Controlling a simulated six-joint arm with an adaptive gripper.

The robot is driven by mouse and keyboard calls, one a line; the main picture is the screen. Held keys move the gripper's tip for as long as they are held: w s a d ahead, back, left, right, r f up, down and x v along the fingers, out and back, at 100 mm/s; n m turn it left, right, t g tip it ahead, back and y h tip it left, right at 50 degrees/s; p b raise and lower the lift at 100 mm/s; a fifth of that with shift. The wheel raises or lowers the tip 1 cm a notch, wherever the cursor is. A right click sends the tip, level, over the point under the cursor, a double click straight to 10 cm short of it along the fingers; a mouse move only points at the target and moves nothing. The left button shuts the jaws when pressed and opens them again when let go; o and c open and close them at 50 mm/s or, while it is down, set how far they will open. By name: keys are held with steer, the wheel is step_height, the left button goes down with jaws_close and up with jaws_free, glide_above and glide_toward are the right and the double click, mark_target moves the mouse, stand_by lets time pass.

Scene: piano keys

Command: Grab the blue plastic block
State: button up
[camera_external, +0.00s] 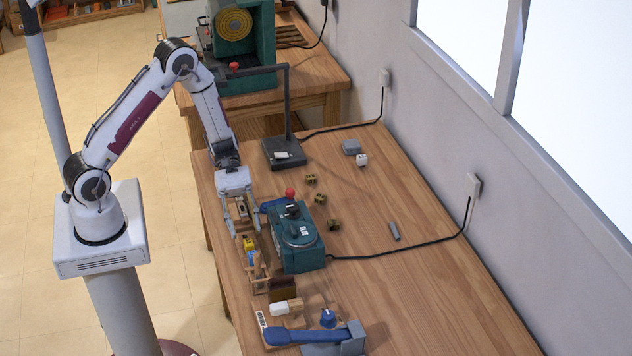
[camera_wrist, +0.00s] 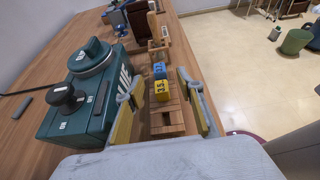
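The blue plastic block (camera_wrist: 159,70) sits just beyond a yellow block (camera_wrist: 161,90) with dark markings on a slatted wooden piece (camera_wrist: 166,122) in the wrist view. The blue block is small in the external view (camera_external: 251,257), beside the yellow block (camera_external: 249,243). My gripper (camera_external: 243,226) points down over the near end of the row, its fingers apart. In the wrist view my gripper (camera_wrist: 158,98) has one finger on each side of the slatted piece, with nothing held. The blue block is farther out, beyond the yellow one.
A green machine (camera_external: 299,240) with a dial and knob stands close beside the row. A wooden frame (camera_wrist: 158,48) stands past the blue block. A blue-handled tool (camera_external: 310,336) lies at the near table end. The table's right side is mostly clear.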

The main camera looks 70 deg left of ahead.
mark_target(252, 252)
stand_by(0.4)
steer(key=shift+x, duration=1.1)
steer(key=shift+d+f, duration=0.1)
steer(key=shift+d, duration=0.1)
steer(key=shift+x, duration=2.6)
steer(key=shift+w, duration=0.15)
steer(key=c, duration=1)
